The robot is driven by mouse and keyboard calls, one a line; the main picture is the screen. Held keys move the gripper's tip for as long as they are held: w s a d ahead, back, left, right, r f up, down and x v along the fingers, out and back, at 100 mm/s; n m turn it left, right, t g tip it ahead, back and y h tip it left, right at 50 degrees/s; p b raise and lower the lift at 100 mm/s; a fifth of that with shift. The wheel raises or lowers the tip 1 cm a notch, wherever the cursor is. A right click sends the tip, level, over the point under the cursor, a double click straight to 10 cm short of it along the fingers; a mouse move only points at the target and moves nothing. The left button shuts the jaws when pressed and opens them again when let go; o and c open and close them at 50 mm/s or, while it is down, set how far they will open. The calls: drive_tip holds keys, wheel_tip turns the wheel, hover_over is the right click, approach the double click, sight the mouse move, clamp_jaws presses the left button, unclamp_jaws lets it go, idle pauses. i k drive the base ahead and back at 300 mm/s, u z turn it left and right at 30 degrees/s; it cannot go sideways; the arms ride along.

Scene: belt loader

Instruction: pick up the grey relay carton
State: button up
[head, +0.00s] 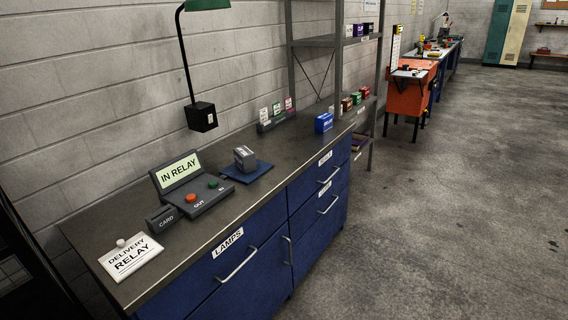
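A small grey carton (245,158) stands on a flat dark blue mat (259,173) on the workbench, left of the picture's middle. It looks like the grey relay carton, but I cannot read its label for sure. A blue carton (323,122) with white lettering stands farther along the same bench. My gripper is not in view, so its state and its distance from the grey carton do not show.
A console (188,190) reading "IN RELAY", with red and green buttons, stands left of the mat. A "DELIVERY RELAY" card (131,257) lies at the bench's near end. A lamp hangs above. Metal shelves (334,42) stand beyond. The floor (440,220) at right is clear.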

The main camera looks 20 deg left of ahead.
sight(245, 159)
drive_tip(key=u, duration=0.05)
drive_tip(key=i, duration=1.35)
drive_tip(key=u, duration=0.35)
drive_tip(key=i, duration=1.35)
drive_tip(key=u, duration=0.2)
